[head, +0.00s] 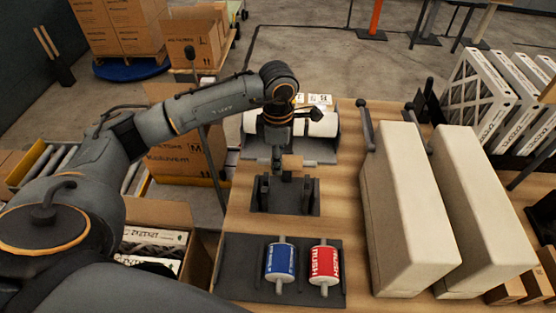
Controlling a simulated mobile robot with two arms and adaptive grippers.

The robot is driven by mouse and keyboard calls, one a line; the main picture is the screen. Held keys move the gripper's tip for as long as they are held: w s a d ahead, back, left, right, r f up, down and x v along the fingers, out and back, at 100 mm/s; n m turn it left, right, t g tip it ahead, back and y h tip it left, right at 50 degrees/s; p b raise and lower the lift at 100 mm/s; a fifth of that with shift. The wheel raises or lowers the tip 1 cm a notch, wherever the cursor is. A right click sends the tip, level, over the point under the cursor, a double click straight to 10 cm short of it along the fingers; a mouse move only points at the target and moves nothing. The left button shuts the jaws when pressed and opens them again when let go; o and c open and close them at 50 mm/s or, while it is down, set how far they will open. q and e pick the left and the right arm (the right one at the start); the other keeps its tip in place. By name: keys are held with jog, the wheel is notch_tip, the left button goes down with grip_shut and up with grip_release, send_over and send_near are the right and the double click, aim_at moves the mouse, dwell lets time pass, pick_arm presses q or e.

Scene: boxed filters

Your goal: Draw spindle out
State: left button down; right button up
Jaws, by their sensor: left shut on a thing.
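My left gripper (282,152) hangs pointing down over a small black stand (310,207) with dark uprights. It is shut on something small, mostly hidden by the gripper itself. A small tan block (292,163) shows right by its fingers; I cannot tell whether it is part of what is held. No spindle can be made out for certain. Behind the gripper a white roll (320,124) lies across a grey cradle (325,155), partly hidden by my wrist. My right gripper is not in view.
A blue canister (280,262) and a red canister (323,262) lie on a dark mat (237,270) in front. Two tall beige cases (405,215) with dark levers stand at the right. Pleated filters (478,95) stand beyond them. An open carton (175,225) stands left of the table.

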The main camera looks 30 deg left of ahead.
pick_arm(q)
jog(key=shift+r+p, duration=0.8)
jog(key=shift+r, duration=1.3)
jog(key=shift+f, duration=0.1)
